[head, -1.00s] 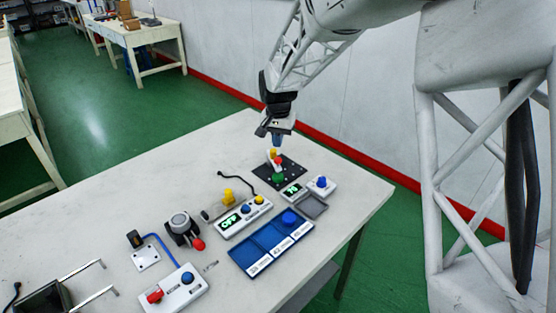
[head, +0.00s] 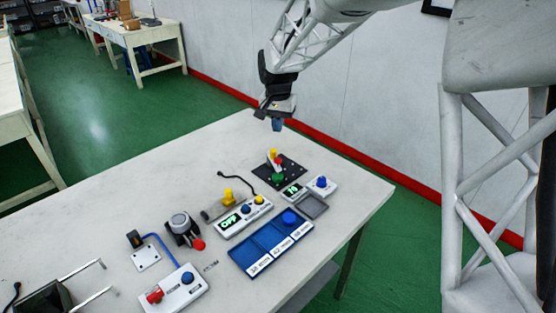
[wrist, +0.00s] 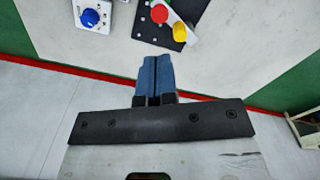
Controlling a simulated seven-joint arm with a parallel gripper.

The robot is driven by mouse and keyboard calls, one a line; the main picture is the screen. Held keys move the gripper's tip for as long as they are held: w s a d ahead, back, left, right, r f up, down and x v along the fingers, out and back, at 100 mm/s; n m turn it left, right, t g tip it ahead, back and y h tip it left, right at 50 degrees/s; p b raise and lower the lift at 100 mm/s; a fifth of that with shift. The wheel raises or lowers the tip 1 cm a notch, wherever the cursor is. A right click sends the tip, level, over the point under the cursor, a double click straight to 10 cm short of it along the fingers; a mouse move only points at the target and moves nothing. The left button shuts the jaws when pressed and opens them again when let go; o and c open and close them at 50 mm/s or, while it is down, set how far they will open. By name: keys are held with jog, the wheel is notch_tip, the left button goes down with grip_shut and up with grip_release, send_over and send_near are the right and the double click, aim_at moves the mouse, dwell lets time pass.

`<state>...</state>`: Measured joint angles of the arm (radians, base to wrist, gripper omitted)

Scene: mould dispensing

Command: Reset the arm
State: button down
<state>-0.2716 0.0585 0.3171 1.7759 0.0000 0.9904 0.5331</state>
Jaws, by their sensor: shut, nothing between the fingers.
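My gripper (head: 277,125) hangs in the air above the far end of the white table (head: 140,190). Its blue fingers are together and empty; they also show closed in the wrist view (wrist: 156,80). Below it, and apart from it, a black perforated plate (head: 292,172) carries a red, yellow and green fixture (head: 278,163). The same fixture shows at the top of the wrist view (wrist: 170,16).
A blue labelled tray (head: 262,240), a control box with a lit display (head: 240,218), a small box with a blue knob (head: 322,185), and a box with red and blue knobs (head: 175,290) stand on the table.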

jog(key=shift+r, duration=0.2)
jog(key=shift+s+r, duration=0.1)
dwell(0.4)
jog(key=s+d+r+n+t, duration=0.1)
jog(key=s+d+r, duration=0.4)
jog(key=s, duration=0.4)
jog(key=s+d+r, duration=0.3)
jog(key=s+d, duration=0.5)
jog(key=s, duration=0.2)
jog(key=s+d+f+n, duration=0.1)
jog(key=s+d, duration=0.2)
jog(key=s, duration=0.8)
jog(key=s+d+f+t, duration=0.1)
jog(key=s+d, duration=0.3)
jog(key=s, duration=0.7)
jog(key=shift+s+f+n+t, duration=0.2)
jog(key=shift+f+n+t, duration=0.1)
jog(key=shift+n, duration=0.1)
